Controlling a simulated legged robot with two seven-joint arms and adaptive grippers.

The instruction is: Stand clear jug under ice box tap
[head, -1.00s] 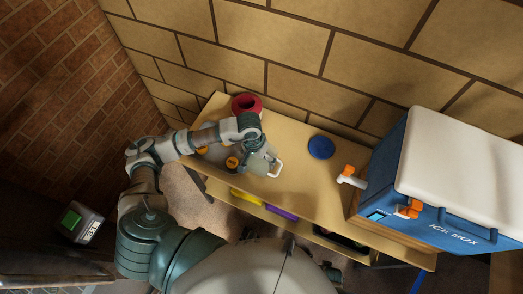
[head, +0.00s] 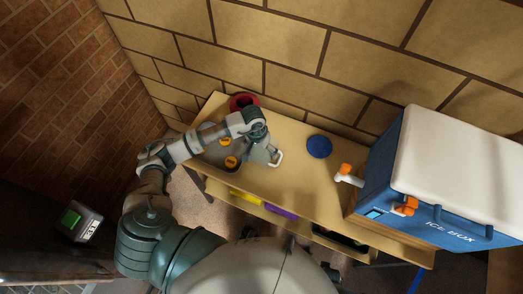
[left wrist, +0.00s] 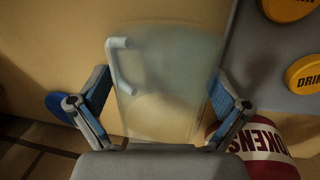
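The clear jug (head: 259,153) is in my left gripper (head: 262,143) above the left part of the table, with its white handle turned to the right. In the left wrist view the see-through jug (left wrist: 165,85) lies between the two blue-padded fingers (left wrist: 160,95), which appear to press its sides. The blue ice box (head: 376,160) with a white lid stands at the right end of the table. Its tap (head: 345,175), white with an orange top, sticks out to the left, well right of the jug. My right gripper is out of view.
A grey tray (head: 211,156) with orange discs lies beside the jug. A red tokens tub (head: 243,102) stands behind it, near the wall. A blue disc (head: 319,146) lies between jug and tap. The table (head: 305,190) is otherwise clear there. Coloured items sit on the lower shelf.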

